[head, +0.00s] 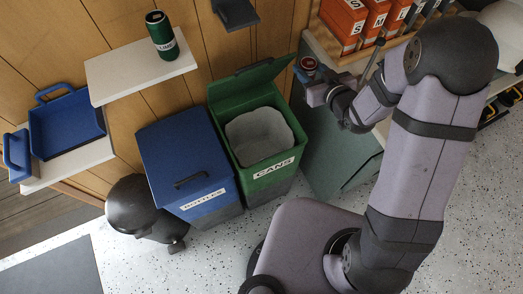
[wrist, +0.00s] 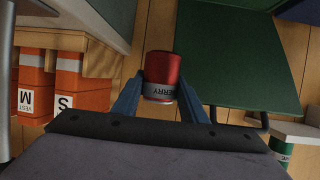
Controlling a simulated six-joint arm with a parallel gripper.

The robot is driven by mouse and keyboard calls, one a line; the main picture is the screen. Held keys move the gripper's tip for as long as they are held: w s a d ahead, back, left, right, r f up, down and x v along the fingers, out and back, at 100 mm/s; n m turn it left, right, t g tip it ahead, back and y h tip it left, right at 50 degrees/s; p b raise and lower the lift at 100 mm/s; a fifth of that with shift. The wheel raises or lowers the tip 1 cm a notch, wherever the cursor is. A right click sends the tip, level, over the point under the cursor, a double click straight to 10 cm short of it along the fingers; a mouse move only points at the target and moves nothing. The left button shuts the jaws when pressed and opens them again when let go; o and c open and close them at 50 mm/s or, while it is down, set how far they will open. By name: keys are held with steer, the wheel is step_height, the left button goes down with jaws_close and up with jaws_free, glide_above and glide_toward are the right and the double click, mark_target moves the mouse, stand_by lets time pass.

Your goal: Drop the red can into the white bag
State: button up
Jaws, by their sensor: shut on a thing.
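The red can (head: 308,64) with a grey label band is in my gripper (head: 310,76), to the right of the green bin's raised lid. In the wrist view the red can (wrist: 163,68) sits between the two blue fingers of my gripper (wrist: 161,92), which is shut on it. The white bag (head: 258,136) looks pale grey and lines the open green bin (head: 266,182) labelled CANS. The can is apart from the bag, up and to the right of it. The bag's bottom is hard to make out.
The bin's green lid (head: 255,88) stands raised behind its opening; it fills much of the wrist view (wrist: 238,65). A closed blue BOTTLES bin (head: 185,160) stands to the left. A green can (head: 161,35) stands on a white shelf (head: 120,72). Orange boxes (head: 343,22) are at upper right.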

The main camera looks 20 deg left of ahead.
steer(key=s+a+f+b, duration=0.3)
steer(key=s+a+f, duration=0.1)
steer(key=f, duration=0.5)
steer(key=s+a+f+b, duration=0.3)
steer(key=s+a+f, duration=0.2)
steer(key=f, duration=0.5)
steer(key=shift+s+a+m+h+b, duration=0.2)
steer(key=shift+s+m+h+b, duration=0.1)
steer(key=shift+s+h+b, duration=0.15)
steer(key=shift+f+b, duration=2.2)
steer(key=shift+f, duration=0.75)
steer(key=o, duration=1.2)
steer(key=shift+r, duration=0.1)
steer(key=shift+r, duration=4.95)
